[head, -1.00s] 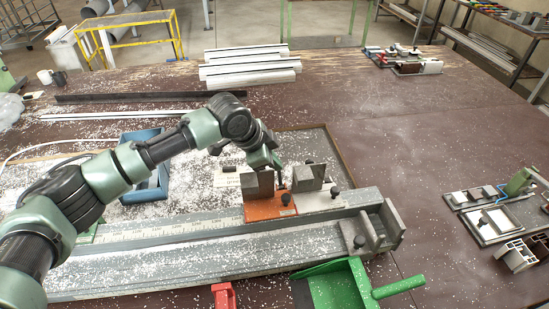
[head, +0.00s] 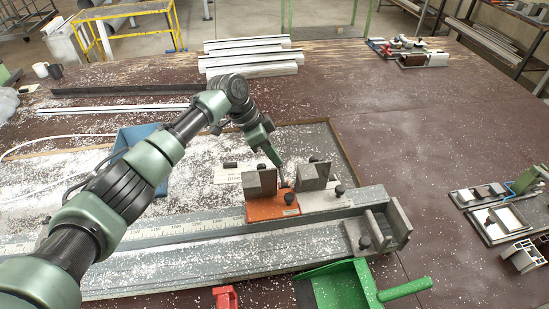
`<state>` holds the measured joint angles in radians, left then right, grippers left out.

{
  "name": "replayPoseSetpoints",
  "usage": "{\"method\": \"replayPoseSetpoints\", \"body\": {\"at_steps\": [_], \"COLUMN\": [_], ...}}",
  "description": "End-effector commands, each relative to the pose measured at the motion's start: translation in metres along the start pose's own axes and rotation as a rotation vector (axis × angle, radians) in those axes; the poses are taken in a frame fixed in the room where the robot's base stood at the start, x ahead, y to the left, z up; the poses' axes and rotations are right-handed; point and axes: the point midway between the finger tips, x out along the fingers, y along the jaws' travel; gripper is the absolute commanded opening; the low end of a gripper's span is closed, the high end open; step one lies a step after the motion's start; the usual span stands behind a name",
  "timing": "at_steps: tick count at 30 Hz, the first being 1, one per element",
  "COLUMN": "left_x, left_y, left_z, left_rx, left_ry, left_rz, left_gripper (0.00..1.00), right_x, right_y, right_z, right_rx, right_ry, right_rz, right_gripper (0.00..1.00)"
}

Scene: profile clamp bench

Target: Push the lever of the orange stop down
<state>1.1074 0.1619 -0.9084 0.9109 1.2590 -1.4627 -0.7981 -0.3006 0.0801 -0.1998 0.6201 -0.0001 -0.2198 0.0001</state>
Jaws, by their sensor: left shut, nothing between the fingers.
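The orange stop (head: 270,209) sits on the grey profile rail (head: 190,240), with a grey block (head: 260,182) standing on it and a black knob on its front. A similar stop with a white-grey base (head: 320,201) is right beside it. My left gripper (head: 281,176) is shut and empty. It points down just behind and between the two upright blocks, close to the orange stop. The lever is small and partly hidden around the fingertips, so I cannot tell its position or whether I touch it. My right gripper is not in view.
A grey end bracket (head: 378,229) closes the rail's right end. A green dustpan (head: 345,288) and a red part (head: 225,297) lie in front. A blue bin (head: 140,134) stands behind my left arm. White chips cover the bench; its right middle is largely clear.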

Motion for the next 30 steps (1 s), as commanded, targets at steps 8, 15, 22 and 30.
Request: {"method": "replayPoseSetpoints", "body": {"at_steps": [8,15,22,30], "left_x": [0.005,0.005,0.004,-0.017], "left_y": [-0.004,-0.004,-0.004,-0.006], "left_z": [0.002,0.002,0.002,0.003], "left_rx": [-0.001,0.000,0.000,0.001], "left_ry": [0.000,-0.001,0.000,0.002], "left_rz": [0.000,0.000,0.000,-0.004], "left_gripper": [0.00,0.00,0.00,0.00], "right_x": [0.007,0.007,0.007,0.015], "right_y": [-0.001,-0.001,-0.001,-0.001], "right_z": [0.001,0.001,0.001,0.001], "right_rx": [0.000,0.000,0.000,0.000], "right_ry": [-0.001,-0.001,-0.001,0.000], "right_rz": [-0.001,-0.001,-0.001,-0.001], "right_gripper": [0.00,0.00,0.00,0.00]}}
